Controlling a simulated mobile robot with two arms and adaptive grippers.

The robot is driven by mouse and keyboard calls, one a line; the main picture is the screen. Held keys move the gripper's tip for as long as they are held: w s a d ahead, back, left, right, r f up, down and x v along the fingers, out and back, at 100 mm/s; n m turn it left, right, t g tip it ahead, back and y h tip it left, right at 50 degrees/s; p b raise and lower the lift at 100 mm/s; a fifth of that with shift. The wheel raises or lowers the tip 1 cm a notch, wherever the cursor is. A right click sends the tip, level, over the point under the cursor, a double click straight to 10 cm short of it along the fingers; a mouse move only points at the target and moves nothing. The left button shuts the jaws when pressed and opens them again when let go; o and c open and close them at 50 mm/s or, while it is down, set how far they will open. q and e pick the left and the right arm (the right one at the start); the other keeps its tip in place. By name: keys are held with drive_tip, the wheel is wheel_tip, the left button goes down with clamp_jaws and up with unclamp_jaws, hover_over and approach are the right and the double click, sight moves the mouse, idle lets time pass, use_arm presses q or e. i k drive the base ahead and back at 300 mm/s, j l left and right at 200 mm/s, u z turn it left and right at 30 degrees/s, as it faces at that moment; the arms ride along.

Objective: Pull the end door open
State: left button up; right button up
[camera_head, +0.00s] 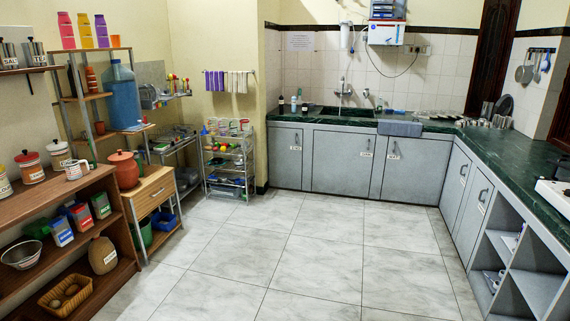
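Grey cabinet doors line the far wall under a dark green counter. They are a left door (284,165), a wide middle door (338,168) and a right door (420,172). Two more doors, a farther one (454,184) and a nearer one (470,222), face left under the right-hand counter. All look shut. Each has a handle and a small white label; the labels are too small to read surely, so I cannot tell which is the end door. Neither gripper is in view.
The tiled floor (300,250) is clear in the middle. A wooden shelf (62,205) with jars stands at left, and a wire rack (228,165) stands by the far left corner. Open grey shelves (539,291) are at right. A towel (399,128) hangs over the counter edge.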

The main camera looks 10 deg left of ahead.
sight(286, 144)
drive_tip(key=i+j+u, duration=0.25)
drive_tip(key=i, duration=0.25)
drive_tip(key=i+u, duration=0.3)
drive_tip(key=i, duration=4.45)
drive_tip(key=j+u, duration=0.05)
drive_tip(key=j, duration=0.15)
